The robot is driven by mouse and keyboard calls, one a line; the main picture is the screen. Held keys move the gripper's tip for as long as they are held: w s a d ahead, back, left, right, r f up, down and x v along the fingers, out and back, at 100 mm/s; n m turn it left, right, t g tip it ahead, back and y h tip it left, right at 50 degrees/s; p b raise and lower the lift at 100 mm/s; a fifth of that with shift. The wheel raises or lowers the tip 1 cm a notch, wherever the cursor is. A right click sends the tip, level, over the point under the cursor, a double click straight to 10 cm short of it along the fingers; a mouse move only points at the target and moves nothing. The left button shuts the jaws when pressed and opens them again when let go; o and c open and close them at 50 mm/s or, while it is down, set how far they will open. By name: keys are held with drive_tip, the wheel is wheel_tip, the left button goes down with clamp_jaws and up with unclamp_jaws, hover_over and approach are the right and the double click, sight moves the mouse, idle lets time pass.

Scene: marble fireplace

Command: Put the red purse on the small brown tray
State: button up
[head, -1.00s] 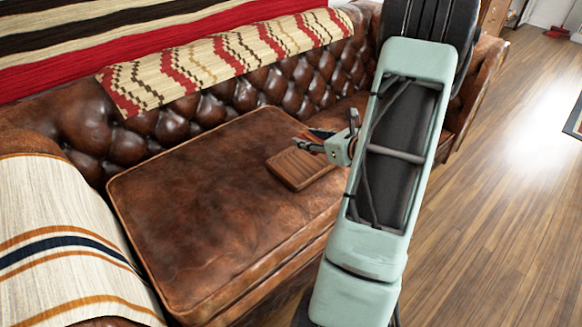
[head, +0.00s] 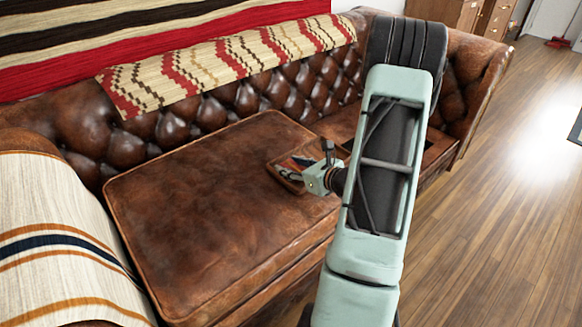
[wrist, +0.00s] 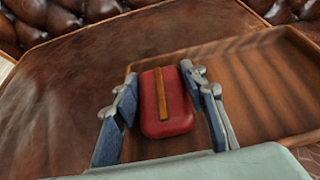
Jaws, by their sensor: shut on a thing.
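The red purse (wrist: 178,113), with a yellow-brown strip down its middle, is between the fingers of my gripper (wrist: 159,78) in the wrist view. My gripper is shut on it. The small brown tray (wrist: 262,88) is wooden with ridges and lies to the right of and beneath the purse. The purse appears near the tray's left edge; I cannot tell if it touches the tray. In the head view, my gripper (head: 297,168) is low over the tray (head: 286,184) and covers much of it. The purse is mostly hidden there.
The tray lies on the brown leather sofa seat (head: 200,210), which is clear to the left. The tufted backrest (head: 210,108) with a patterned blanket (head: 230,62) stands behind. A striped cloth (head: 60,235) covers the left armrest.

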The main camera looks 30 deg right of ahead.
drive_tip(key=shift+f, duration=0.2)
drive_tip(key=o, duration=1.2)
drive_tip(key=shift+r, duration=0.3)
drive_tip(key=p+v, duration=0.3)
drive_tip(key=v, duration=0.9)
drive_tip(key=shift+d, duration=0.1)
